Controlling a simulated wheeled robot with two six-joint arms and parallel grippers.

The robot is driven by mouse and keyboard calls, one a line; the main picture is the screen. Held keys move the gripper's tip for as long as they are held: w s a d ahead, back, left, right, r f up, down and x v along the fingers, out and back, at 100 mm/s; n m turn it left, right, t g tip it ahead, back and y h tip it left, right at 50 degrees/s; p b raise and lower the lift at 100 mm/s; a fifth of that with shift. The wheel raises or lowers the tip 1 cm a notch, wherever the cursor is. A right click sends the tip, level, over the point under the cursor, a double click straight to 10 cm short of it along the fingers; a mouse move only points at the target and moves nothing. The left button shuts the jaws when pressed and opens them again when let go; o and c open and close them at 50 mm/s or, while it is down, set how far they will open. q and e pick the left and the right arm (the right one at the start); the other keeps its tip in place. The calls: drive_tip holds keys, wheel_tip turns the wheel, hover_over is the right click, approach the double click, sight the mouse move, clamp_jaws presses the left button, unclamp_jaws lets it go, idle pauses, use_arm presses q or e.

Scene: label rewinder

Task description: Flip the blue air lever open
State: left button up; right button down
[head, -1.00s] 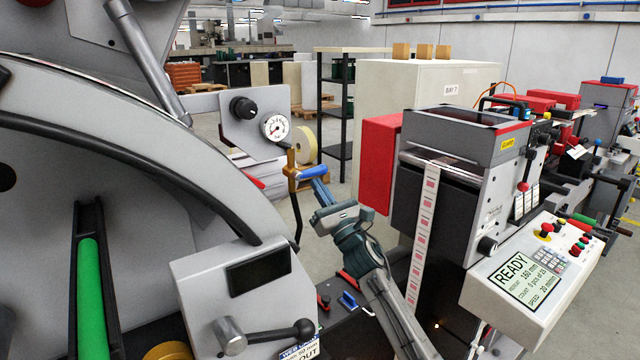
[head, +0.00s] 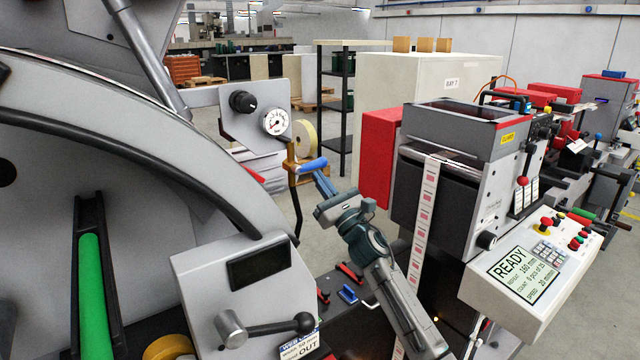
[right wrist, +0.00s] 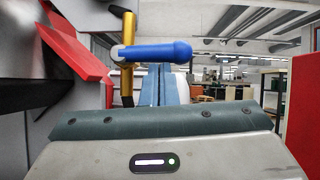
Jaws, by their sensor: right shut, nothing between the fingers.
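The blue air lever (head: 312,165) sits on a brass valve (head: 291,163) below the pressure gauge (head: 276,122). Its handle points right, across the brass pipe. In the right wrist view the lever (right wrist: 155,52) lies nearly level, with its pivot at the left on the upright brass pipe (right wrist: 127,85). My right gripper (head: 320,178) is shut and empty, with its fingertips just below the lever's handle. In the right wrist view the blue-grey fingers (right wrist: 162,82) stand right under the handle; whether they touch it I cannot tell. My left gripper is out of view.
A black knob (head: 243,102) is beside the gauge on the grey panel. A grey box with a crank (head: 280,327) stands below left. A red cabinet side (head: 380,160) and the label web (head: 425,205) are right of my right arm.

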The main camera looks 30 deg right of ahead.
sight(324, 163)
drive_tip(key=r+n+g+y, duration=0.1)
drive_tip(key=n+y, duration=0.1)
drive_tip(key=n, duration=0.2)
drive_tip(key=r+n+g+y+b, duration=0.1)
drive_tip(key=n+g+y, duration=0.1)
drive_tip(key=n, duration=0.1)
drive_tip(key=d+r+n+g+y, duration=0.1)
drive_tip(key=n+y, duration=0.1)
drive_tip(key=n, duration=0.2)
drive_tip(key=shift+n+y+b, duration=0.3)
drive_tip(key=shift+b, duration=0.1)
drive_tip(key=n+g+b, duration=0.1)
drive_tip(key=r+n+g+y+b, duration=0.1)
drive_tip(key=n, duration=0.1)
drive_tip(key=shift+r+n+g, duration=0.2)
drive_tip(key=shift+n+g, duration=0.1)
drive_tip(key=r+n+g+b, duration=0.1)
drive_tip(key=n, duration=0.1)
drive_tip(key=a+r+n+g+b, duration=0.1)
drive_tip(key=n, duration=0.1)
drive_tip(key=a+r+n+g+b, duration=0.1)
drive_tip(key=n, duration=0.1)
drive_tip(key=shift+s+n+g+b, duration=0.1)
drive_tip(key=shift+n+g+b, duration=0.2)
drive_tip(key=shift+g, duration=0.1)
drive_tip(key=shift+a+r, duration=0.15)
drive_tip(key=shift+r, duration=0.05)
